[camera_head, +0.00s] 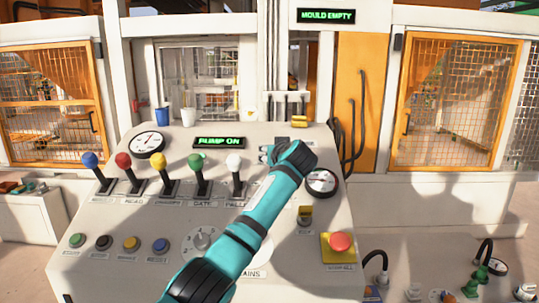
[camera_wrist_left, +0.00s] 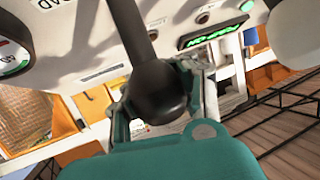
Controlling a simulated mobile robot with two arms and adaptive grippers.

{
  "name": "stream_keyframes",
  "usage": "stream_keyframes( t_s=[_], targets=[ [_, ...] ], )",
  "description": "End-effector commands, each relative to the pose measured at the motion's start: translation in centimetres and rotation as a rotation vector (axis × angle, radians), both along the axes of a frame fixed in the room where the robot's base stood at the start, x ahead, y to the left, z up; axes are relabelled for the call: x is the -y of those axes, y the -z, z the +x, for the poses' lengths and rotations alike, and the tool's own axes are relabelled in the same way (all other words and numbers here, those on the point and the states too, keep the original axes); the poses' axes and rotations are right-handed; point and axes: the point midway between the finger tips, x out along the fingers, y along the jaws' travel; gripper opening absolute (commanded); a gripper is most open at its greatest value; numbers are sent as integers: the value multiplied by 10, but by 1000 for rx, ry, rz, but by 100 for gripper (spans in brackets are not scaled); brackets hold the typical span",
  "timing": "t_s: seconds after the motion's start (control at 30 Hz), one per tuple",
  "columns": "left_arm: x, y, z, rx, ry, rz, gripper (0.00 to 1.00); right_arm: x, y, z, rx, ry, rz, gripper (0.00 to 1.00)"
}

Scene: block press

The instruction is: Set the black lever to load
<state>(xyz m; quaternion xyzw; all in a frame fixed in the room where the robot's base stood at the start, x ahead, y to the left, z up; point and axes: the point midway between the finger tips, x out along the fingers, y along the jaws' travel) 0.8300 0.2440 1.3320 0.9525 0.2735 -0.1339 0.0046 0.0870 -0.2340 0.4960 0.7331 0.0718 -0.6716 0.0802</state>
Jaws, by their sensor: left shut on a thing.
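The black lever shows in the left wrist view as a round black knob (camera_wrist_left: 160,92) on a dark stem that runs up toward the panel. My left gripper (camera_head: 266,154) is shut on this knob, with a finger on each side of it. In the head view the black lever is hidden behind my teal arm and gripper, to the right of the white lever. A partly cut-off label, seeming to end in "OAD", shows at the upper left of the wrist view. The lever's setting cannot be told. My right gripper is not in view.
Blue (camera_head: 90,159), red (camera_head: 124,160), yellow (camera_head: 158,160), green (camera_head: 196,161) and white (camera_head: 234,162) levers stand in a row left of my gripper. A gauge (camera_head: 321,182) sits close on the right. Displays read "PUMP ON" (camera_head: 219,142) and "MOULD EMPTY" (camera_head: 326,16).

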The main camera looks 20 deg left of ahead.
Motion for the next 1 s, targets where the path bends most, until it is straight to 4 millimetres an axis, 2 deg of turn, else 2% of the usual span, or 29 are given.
stream_keyframes(
  t_s=[0.03,0.8,0.83,1.0],
  targets=[
    [8,-11,0,20,16,3,0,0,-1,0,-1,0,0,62],
    [9,-11,0,19,17,2,0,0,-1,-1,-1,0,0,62],
    [9,-11,0,19,17,2,8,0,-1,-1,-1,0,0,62],
    [8,-9,0,18,16,1,30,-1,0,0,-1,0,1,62]
  ],
)
